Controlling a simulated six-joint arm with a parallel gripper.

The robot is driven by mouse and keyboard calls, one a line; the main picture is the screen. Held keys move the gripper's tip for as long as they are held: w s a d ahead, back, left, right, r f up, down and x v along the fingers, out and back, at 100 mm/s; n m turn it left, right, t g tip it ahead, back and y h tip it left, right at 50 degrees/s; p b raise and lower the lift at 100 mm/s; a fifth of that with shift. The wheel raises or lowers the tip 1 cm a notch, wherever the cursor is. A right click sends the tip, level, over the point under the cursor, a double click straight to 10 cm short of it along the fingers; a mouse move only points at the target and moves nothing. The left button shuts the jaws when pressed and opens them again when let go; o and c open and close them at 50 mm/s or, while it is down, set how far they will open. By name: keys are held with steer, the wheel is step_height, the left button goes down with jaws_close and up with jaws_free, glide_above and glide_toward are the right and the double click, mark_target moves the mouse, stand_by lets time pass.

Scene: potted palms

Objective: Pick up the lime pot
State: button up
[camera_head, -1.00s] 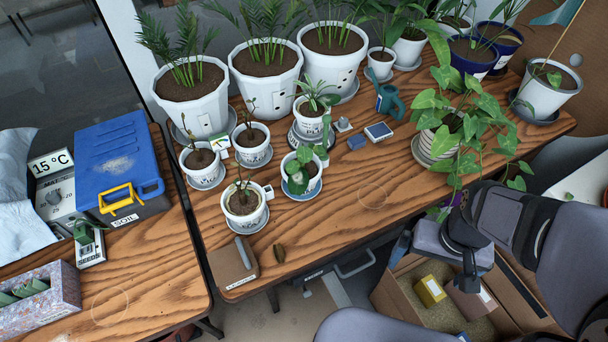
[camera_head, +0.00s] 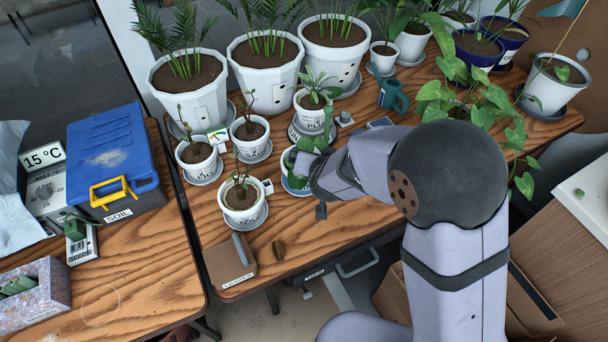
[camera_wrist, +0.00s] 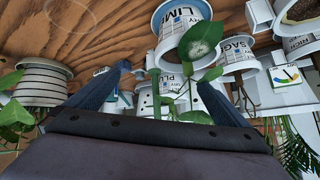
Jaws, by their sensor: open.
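The lime pot (camera_wrist: 180,16) is a small white pot with a blue "LIME" label, at the top of the wrist view. A green leaf hangs over its rim. In the head view the pot (camera_head: 291,179) stands on a blue-grey saucer and is partly hidden by my gripper (camera_head: 314,190). My gripper is at the pot's right side. In the wrist view my gripper (camera_wrist: 164,77) has its two dark fingers spread, with a leaf and stems showing between them. The pot does not appear held.
A potted plant (camera_head: 240,196) stands to the left, other small pots stand behind, and large palm pots (camera_head: 191,95) line the back. A striped pot (camera_wrist: 40,82) shows left in the wrist view. Bare wood lies in front.

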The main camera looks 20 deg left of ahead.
mark_target(293, 177)
steer(key=a+f, duration=0.1)
steer(key=a+t, duration=0.1)
steer(key=a, duration=0.1)
steer(key=s+a+f+t+h+b, duration=0.1)
steer(key=a, duration=0.1)
steer(key=shift+f, duration=0.35)
steer(key=shift+s+a+f+m+t+h+b, duration=0.3)
steer(key=shift+s+a+f+t+h, duration=0.15)
steer(key=shift+s+a+t+h, duration=0.3)
steer(key=shift+s+f+t+h, duration=0.2)
steer(key=shift+s+t, duration=0.25)
steer(key=shift+s, duration=0.3)
steer(key=shift+r+p+x, duration=0.15)
steer(key=shift+p+x, duration=0.3)
steer(key=shift+x, duration=1.4)
steer(key=shift+r+p+x, duration=0.15)
steer(key=shift+p+x, duration=0.25)
steer(key=shift+x, duration=1.45)
steer(key=shift+w+d, duration=0.1)
steer(key=shift+r, duration=0.1)
steer(key=c, duration=1.3)
step_height(293, 177, up, 10)
steer(key=shift+b, duration=0.3)
